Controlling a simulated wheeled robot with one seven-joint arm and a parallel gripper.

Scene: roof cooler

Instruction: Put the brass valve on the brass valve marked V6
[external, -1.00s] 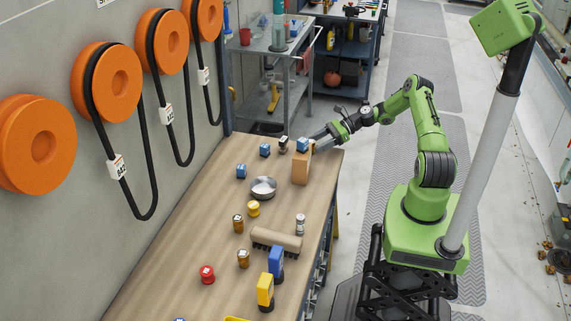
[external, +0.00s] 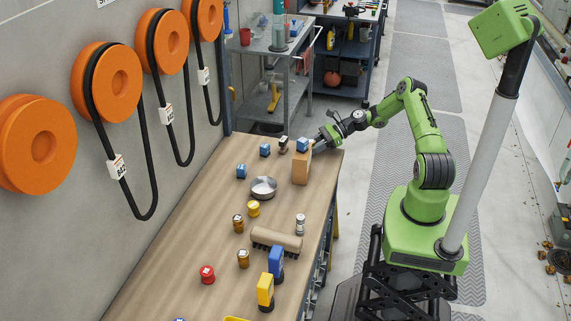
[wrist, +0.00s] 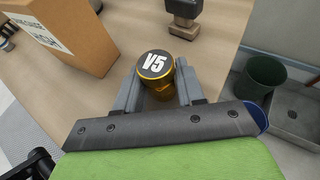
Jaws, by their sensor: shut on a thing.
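In the wrist view a brass valve (wrist: 156,70) with a dark cap marked V5 stands between the two fingers of my gripper (wrist: 160,92), which is shut on it. In the external view my gripper (external: 318,143) is low at the far right edge of the workbench, just behind a cardboard box, and the held valve is hidden. Two more brass-coloured valves stand on the bench, a farther one (external: 238,224) and a nearer one (external: 243,259). Their markings are too small to read, so I cannot tell which is V6.

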